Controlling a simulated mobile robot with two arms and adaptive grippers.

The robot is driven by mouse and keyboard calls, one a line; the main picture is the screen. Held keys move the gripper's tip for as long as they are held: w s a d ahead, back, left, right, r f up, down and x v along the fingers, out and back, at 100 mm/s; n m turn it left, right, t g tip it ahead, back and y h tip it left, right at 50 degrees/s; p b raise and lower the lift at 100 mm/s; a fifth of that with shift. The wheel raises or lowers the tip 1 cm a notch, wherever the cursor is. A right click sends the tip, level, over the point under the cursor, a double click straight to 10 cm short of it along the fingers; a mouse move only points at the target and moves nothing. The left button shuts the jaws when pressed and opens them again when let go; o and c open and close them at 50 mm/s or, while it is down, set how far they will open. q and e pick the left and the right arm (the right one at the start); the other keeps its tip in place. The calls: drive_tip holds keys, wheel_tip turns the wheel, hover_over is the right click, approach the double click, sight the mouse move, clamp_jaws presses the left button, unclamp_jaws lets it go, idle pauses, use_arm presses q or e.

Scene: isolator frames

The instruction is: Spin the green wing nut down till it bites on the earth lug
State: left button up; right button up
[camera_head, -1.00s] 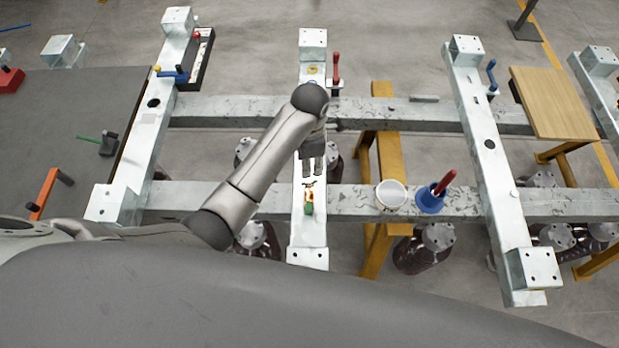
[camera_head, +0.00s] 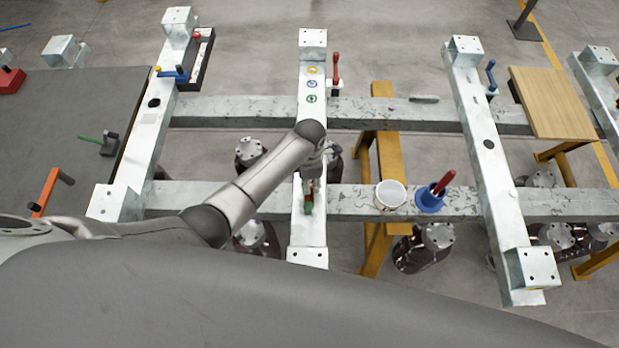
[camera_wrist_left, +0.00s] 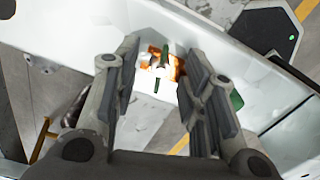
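In the left wrist view, a small green wing nut (camera_wrist_left: 164,57) shows as two narrow green wings in line with the gap between my fingers. The orange-copper earth lug (camera_wrist_left: 152,50) lies around it on the pale metal beam. My left gripper (camera_wrist_left: 158,72) is open, one finger on each side of the nut, with no clear contact. Another green piece (camera_wrist_left: 236,98) shows partly behind the right-hand finger. In the head view, my left gripper (camera_head: 311,188) is over the middle beam, just behind a green piece (camera_head: 308,208); the lug is mostly hidden. My right gripper is not in view.
Right of the gripper, a white cup (camera_head: 390,194) and a blue pot (camera_head: 429,201) with a red-handled tool stand on the cross beam. A red lever (camera_head: 336,68) rises beside the middle beam's far end. Several round markers (camera_head: 312,84) lie on that beam.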

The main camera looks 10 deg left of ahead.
use_arm(q)
drive_tip(key=shift+c, duration=0.5)
clamp_jaws()
drive_tip(key=shift+m, duration=0.3)
